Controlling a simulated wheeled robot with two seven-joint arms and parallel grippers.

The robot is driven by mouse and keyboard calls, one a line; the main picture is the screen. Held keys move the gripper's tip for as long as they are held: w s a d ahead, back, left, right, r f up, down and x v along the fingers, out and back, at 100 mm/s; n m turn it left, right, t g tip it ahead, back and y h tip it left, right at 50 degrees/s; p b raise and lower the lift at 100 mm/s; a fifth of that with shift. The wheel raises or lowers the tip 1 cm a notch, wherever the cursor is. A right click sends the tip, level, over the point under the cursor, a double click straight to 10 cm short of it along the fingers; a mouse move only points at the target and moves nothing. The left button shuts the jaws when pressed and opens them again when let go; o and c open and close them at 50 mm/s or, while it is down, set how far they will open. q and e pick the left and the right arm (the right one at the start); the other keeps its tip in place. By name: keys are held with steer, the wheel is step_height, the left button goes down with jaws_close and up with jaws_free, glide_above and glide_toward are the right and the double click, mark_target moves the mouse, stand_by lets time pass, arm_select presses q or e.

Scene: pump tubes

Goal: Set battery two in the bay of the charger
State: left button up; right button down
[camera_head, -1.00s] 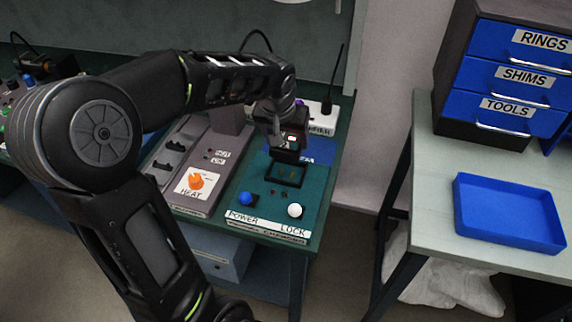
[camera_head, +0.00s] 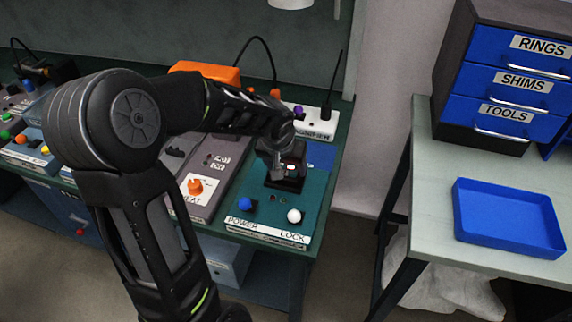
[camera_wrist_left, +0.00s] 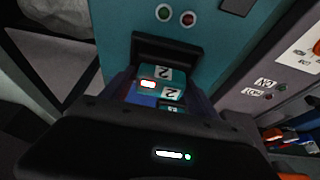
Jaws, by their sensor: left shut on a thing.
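My left gripper (camera_head: 279,156) is over the charger (camera_head: 309,202), a teal panel with a blue knob and a white knob at its front. In the left wrist view battery two (camera_wrist_left: 148,99) shows labels marked 2 and a lit red light between the fingers. The black-rimmed bay (camera_wrist_left: 167,46) is directly beyond it, and in the head view the battery is at the bay (camera_head: 285,184). How deep the battery sits is hidden. My right gripper is out of view.
A grey heater panel (camera_head: 207,190) with an orange knob lies left of the charger. To the right, another table holds a blue tray (camera_head: 508,218) and labelled drawers (camera_head: 505,85).

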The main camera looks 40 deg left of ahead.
arm_select(q)
steer(key=shift+r, duration=0.1)
steer(key=o, duration=1.8)
steer(key=shift+f, duration=0.2)
steer(key=shift+r, duration=0.15)
steer(key=shift+r, duration=0.2)
steer(key=v, duration=1.1)
steer(key=shift+s+d+r, duration=0.15)
steer(key=shift+s+r, duration=0.1)
steer(key=shift+r, duration=0.05)
